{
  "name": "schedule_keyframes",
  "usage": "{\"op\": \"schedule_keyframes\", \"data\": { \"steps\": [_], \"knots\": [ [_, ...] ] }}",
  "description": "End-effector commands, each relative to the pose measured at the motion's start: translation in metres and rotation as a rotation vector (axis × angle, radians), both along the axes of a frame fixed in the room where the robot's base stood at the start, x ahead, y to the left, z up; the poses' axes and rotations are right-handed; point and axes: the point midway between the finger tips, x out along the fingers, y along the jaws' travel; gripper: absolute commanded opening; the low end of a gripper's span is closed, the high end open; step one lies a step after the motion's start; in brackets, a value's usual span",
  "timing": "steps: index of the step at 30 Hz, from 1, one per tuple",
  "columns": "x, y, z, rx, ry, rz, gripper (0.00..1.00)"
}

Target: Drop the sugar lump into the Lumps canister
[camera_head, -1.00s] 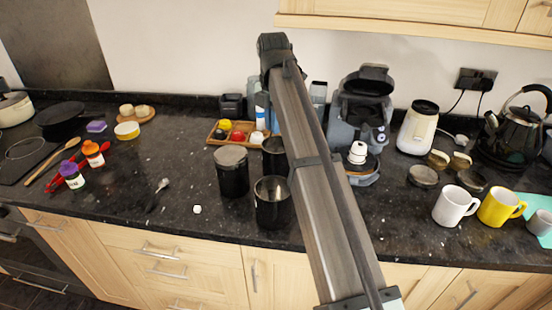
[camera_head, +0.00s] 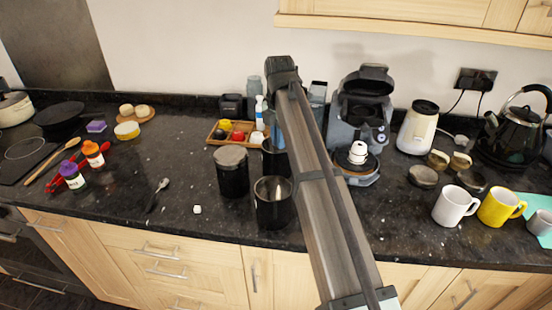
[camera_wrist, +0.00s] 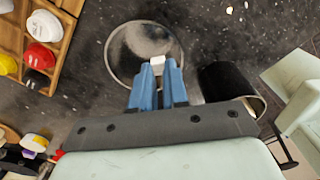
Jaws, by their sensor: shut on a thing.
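My gripper (camera_wrist: 157,70) has blue fingers, shut on a white sugar lump (camera_wrist: 157,61) at their tips. In the wrist view the lump overlaps a round grey canister top (camera_wrist: 122,50); I cannot tell its height above it. In the head view my arm hides most of the gripper. Three black canisters stand together: one on the left with a grey top (camera_head: 232,175), one at the back (camera_head: 268,163) partly behind my arm, and an open one in front (camera_head: 272,208). The front one seems to show at right in the wrist view (camera_wrist: 228,82). No canister label is readable.
A white lump (camera_head: 197,209) and a spoon (camera_head: 161,187) lie left of the canisters. A wooden tray (camera_head: 212,139) of coloured items is behind them. A coffee machine (camera_head: 345,130) stands to the right. Two loose round lids (camera_head: 423,176) lie near the mugs.

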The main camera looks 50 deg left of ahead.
Motion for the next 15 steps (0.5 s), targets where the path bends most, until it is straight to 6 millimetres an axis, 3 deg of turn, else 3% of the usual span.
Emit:
{"op": "schedule_keyframes", "data": {
  "steps": [8,9,15],
  "knots": [
    [0.0001,0.0001,-0.0012,0.0,0.0,0.0,0.0],
    [0.0,0.0001,-0.0012,0.0,0.0,0.0,0.18],
    [0.0,0.0,-0.0011,0.0,0.0,0.0,0.37]
  ]
}}
